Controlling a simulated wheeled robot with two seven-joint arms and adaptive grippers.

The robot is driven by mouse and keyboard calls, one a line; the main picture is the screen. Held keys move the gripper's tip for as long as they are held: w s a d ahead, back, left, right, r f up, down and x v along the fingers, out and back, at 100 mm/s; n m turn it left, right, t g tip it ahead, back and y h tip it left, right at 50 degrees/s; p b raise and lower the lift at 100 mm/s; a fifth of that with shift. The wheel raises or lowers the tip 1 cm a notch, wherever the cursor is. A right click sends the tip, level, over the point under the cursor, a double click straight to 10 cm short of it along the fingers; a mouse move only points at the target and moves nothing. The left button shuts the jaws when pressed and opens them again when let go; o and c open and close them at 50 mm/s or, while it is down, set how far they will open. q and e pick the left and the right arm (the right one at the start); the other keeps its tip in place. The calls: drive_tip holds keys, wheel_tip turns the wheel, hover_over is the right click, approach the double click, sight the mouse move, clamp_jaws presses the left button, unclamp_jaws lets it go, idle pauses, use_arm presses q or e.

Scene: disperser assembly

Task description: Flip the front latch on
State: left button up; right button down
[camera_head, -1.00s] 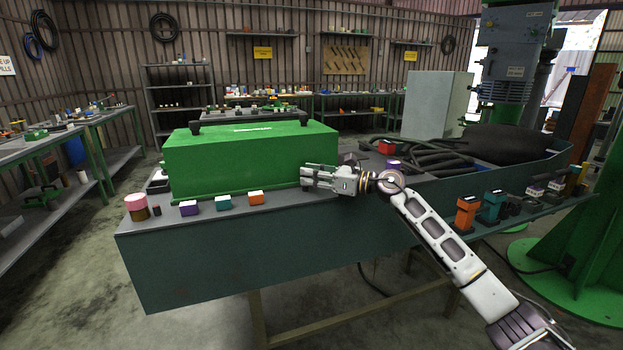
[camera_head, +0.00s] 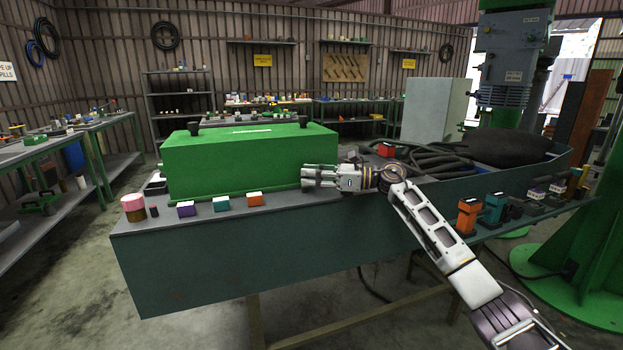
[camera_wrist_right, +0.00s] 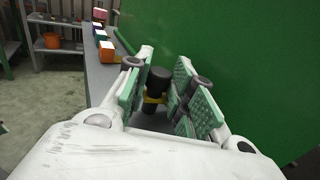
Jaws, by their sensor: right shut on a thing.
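The green box (camera_head: 245,163) stands on the grey bench. My right gripper (camera_head: 308,175) is at the lower right end of its front face. In the right wrist view, the textured green finger pads (camera_wrist_right: 158,92) are on either side of a dark upright knob (camera_wrist_right: 157,82) with a yellow part below it, which looks like the front latch. The gripper is shut on it. The latch is hidden by the gripper in the head view, and its lower part is hard to see. My left gripper is not in view.
Purple, teal and orange blocks (camera_head: 222,203) and a pink-topped jar (camera_head: 133,207) stand along the bench's front edge, left of my right gripper. Black hoses (camera_head: 440,158) lie behind my right arm. More coloured blocks (camera_head: 468,214) stand to the right.

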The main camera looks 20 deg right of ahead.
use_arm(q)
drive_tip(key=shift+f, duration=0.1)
use_arm(e)
drive_tip(key=shift+w+d+n+g, duration=0.1)
drive_tip(key=shift+w+n+g, duration=0.1)
drive_tip(key=shift+n+g, duration=0.15)
drive_tip(key=shift+n+g+y, duration=0.35)
drive_tip(key=shift+g+y, duration=0.15)
drive_tip(key=shift+g, duration=0.15)
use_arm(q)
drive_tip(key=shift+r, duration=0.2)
use_arm(e)
drive_tip(key=shift+g, duration=0.3)
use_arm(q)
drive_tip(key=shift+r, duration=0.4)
use_arm(e)
drive_tip(key=shift+w+f+n+g+y, duration=0.1)
drive_tip(key=shift+n+g+y, duration=0.2)
drive_tip(key=shift+n+g, duration=0.5)
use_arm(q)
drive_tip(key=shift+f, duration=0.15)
use_arm(e)
drive_tip(key=c, duration=1.3)
unclamp_jaws()
drive_tip(key=shift+d, duration=0.1)
drive_tip(key=shift+o, duration=0.5)
